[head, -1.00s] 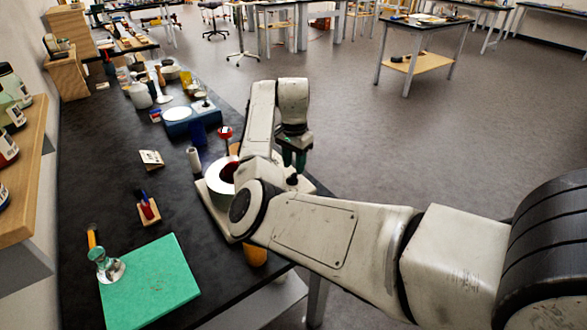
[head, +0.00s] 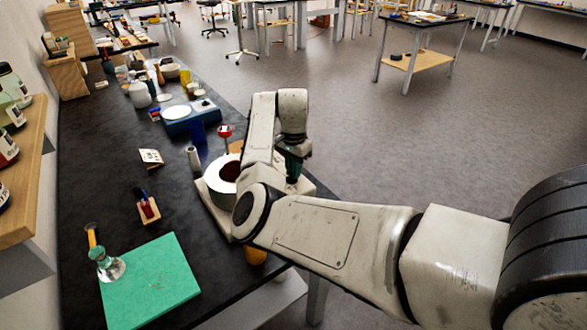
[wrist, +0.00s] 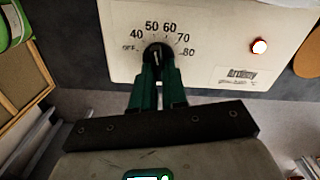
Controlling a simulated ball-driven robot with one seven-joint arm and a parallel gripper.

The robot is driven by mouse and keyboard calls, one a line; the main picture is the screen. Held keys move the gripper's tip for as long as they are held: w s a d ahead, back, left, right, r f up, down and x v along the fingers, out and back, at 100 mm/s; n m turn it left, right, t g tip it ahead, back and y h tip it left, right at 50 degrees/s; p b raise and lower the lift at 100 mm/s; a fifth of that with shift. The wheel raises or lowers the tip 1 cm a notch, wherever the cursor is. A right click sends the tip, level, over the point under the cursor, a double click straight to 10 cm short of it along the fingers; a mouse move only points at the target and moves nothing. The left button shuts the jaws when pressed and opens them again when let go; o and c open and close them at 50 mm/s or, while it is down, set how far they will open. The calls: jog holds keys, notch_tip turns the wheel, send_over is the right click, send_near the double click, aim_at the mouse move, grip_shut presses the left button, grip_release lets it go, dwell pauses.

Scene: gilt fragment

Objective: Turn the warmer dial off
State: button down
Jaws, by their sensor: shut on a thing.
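The warmer (head: 220,205) is a pale box with a round white-rimmed pot on top, at the bench's right edge in the head view. Its white front panel (wrist: 215,25) fills the top of the wrist view, with a scale from OFF at left through 40, 50, 60, 70 to 80. The black dial (wrist: 157,53) sits below the scale; its pale mark points roughly up, near 50 to 60. My gripper (wrist: 158,70) has its green fingers shut on the dial. In the head view my gripper (head: 294,168) is at the warmer's right side, and my arm hides the dial.
A green mat (head: 150,280) lies at the near end of the black bench, and a blue scale (head: 190,116) stands farther back. Open floor lies right of the bench.

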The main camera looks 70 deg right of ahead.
jog(key=shift+r+n+p, duration=0.1)
jog(key=shift+n+p, duration=0.2)
jog(key=shift+r+n+p, duration=0.1)
jog(key=shift+n+p, duration=0.8)
jog(key=n+p, duration=0.2)
jog(key=n, duration=0.1)
jog(key=shift+w+n+p, duration=0.2)
jog(key=shift+n+p, duration=0.1)
jog(key=shift+p, duration=0.1)
jog(key=n+p, duration=0.1)
jog(key=n, duration=0.1)
jog(key=n+p, duration=0.1)
jog(key=n, duration=0.1)
jog(key=n+p, duration=0.1)
jog(key=n, duration=0.1)
jog(key=shift+w, duration=0.3)
jog(key=c, duration=1.2)
grip_release()
jog(key=shift+a, duration=0.1)
jog(key=shift+o, duration=0.2)
notch_tip(320, 180, up, 10)
jog(key=b, duration=0.2)
jog(key=shift+r, duration=0.25)
